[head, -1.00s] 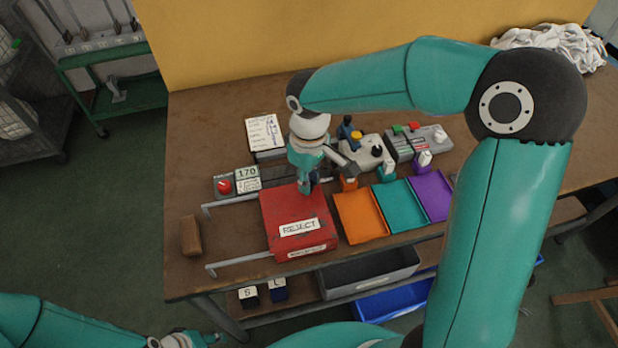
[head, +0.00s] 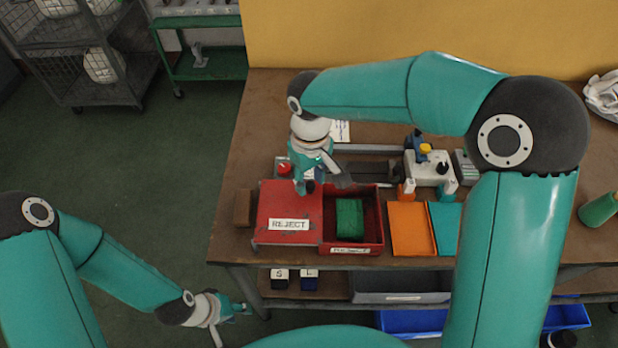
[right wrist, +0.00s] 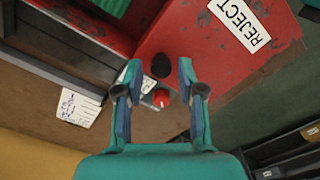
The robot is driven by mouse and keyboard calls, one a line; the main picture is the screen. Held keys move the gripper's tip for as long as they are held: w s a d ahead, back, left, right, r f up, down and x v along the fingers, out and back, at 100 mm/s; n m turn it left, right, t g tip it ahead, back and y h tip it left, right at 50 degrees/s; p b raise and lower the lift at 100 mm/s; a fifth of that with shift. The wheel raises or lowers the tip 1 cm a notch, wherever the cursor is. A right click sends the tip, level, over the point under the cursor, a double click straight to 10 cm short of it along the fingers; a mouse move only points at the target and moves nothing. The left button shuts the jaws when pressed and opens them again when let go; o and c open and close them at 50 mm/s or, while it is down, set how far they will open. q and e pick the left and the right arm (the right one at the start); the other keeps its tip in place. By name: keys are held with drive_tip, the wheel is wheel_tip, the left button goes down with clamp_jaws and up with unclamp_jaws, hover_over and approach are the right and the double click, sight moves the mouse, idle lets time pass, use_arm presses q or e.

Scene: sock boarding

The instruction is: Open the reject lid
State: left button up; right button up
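The red reject lid (head: 288,214) with its "REJECT" label lies to the left of the red reject bin (head: 372,248). The bin is uncovered and a green block-like item (head: 349,218) shows inside. My right gripper (head: 306,187) is low over the back part of the lid. In the right wrist view the lid (right wrist: 215,62) has a dark knob (right wrist: 161,65). My right gripper's fingers (right wrist: 159,72) stand apart on either side of the knob, with gaps showing. My left gripper (head: 230,318) is off the table's front left; its finger opening is unclear.
A brown block (head: 244,208) stands just left of the lid. An orange tray (head: 411,228) and a teal tray (head: 445,226) lie right of the bin. A red button (head: 284,168) is behind the lid. Small boxes (head: 309,280) sit on the shelf below.

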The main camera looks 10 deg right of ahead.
idle(0.3)
wheel_tip(320, 180, up, 12)
idle(0.5)
drive_tip(key=shift+f, duration=0.1)
